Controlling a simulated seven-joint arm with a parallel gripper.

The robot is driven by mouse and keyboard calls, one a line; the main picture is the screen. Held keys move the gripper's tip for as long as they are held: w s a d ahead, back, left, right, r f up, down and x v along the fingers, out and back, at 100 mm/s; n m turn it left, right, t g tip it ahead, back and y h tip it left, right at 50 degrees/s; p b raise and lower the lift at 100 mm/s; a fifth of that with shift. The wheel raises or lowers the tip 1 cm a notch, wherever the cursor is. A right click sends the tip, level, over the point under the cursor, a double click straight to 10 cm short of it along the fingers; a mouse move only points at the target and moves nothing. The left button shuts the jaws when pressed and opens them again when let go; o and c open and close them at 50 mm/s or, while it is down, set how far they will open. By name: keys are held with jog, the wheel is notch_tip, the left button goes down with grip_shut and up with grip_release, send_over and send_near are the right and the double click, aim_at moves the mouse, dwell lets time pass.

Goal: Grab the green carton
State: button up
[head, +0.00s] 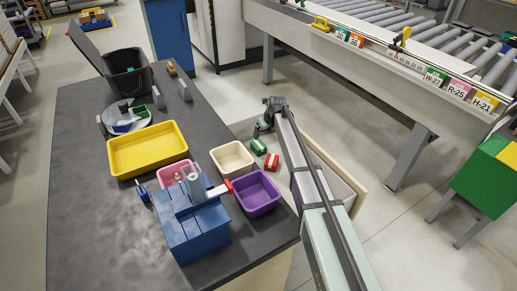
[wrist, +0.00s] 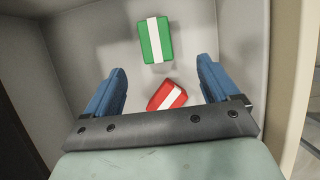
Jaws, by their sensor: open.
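The green carton (wrist: 155,40) has a white band and lies in an open drawer, ahead of my gripper in the wrist view. It also shows in the head view (head: 259,147). A red carton (wrist: 167,96) with a white band lies tilted nearer to me, and in the head view (head: 271,162) it is just below the green one. My gripper (wrist: 160,75) is open and empty, its blue fingers apart on either side of the red carton. In the head view my gripper (head: 262,128) hangs over the drawer, close above the green carton. Neither carton is held.
The drawer (head: 335,184) has pale walls around the cartons. On the dark table (head: 85,200) stand a yellow tray (head: 150,171), a cream bin (head: 232,176), a purple bin (head: 257,212), a pink bin and a blue block (head: 190,240). A roller conveyor (head: 400,65) is behind.

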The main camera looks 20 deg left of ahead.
aim_at(259, 144)
jog(key=x, duration=0.7)
jog(key=shift+a+f, duration=0.1)
jog(key=shift+f, duration=0.1)
jog(key=shift+s+a+x, duration=0.1)
jog(key=shift+x, duration=1.25)
jog(key=shift+s+a+x, duration=0.1)
jog(key=shift+s+x, duration=0.05)
jog(key=shift+x, duration=1.15)
jog(key=c, duration=1.1)
